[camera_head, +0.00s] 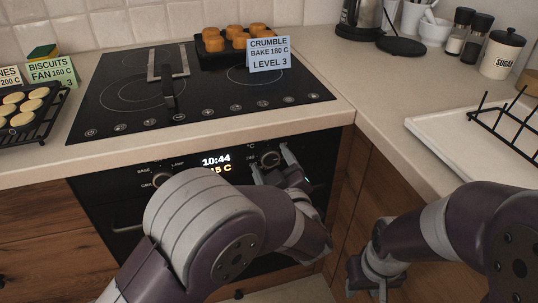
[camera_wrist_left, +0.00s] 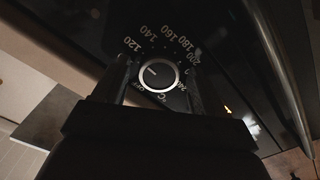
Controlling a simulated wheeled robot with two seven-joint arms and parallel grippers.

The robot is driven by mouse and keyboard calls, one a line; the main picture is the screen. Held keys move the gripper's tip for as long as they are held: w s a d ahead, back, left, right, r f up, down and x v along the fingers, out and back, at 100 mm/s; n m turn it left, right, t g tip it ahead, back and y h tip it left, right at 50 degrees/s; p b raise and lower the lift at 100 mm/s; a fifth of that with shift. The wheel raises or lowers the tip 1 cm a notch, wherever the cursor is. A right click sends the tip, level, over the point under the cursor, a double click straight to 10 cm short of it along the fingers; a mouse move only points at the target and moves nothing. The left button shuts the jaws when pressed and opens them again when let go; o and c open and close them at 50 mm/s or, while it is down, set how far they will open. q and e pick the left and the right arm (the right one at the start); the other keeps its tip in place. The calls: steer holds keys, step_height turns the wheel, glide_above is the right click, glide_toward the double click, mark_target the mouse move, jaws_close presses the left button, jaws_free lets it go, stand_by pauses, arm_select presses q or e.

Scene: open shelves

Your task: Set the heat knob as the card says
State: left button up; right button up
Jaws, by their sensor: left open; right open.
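The heat knob (camera_head: 270,158), marked °C, is on the oven's black front panel, right of the lit display (camera_head: 216,165) reading 10:44 and a partly covered temperature. In the left wrist view the knob (camera_wrist_left: 158,75) has a pale ring and a short white mark toward the upper left, with 120 to 200 around it. My left gripper (camera_head: 272,162) is open, its fingers on either side of the knob; contact cannot be told. A blue card (camera_head: 268,54) reads CRUMBLE BAKE 180 C LEVEL 3. My right gripper (camera_head: 366,288) is open and empty, low before the cabinets.
The mode knob (camera_head: 160,179) is partly behind my left arm. A green card (camera_head: 51,71) reads BISCUITS FAN 160 C 3, beside a biscuit tray (camera_head: 45,125). Buns stand on a dark tray (camera_head: 222,58) behind the blue card. A white drainer tray (camera_head: 440,125) lies on the right counter.

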arm_select(q)
steer(key=c, duration=1.1)
steer(key=shift+o, duration=0.2)
steer(key=shift+r+m+p, duration=0.2)
steer(key=shift+m+p, duration=0.3)
steer(key=shift+p, duration=0.4)
steer(key=m+p, duration=0.7)
steer(key=p, duration=0.3)
steer(key=shift+f+m+p, duration=0.2)
steer(key=shift+m+p, duration=1.45)
steer(key=shift+m, duration=0.25)
steer(key=o, duration=1.1)
steer(key=shift+c, duration=0.2)
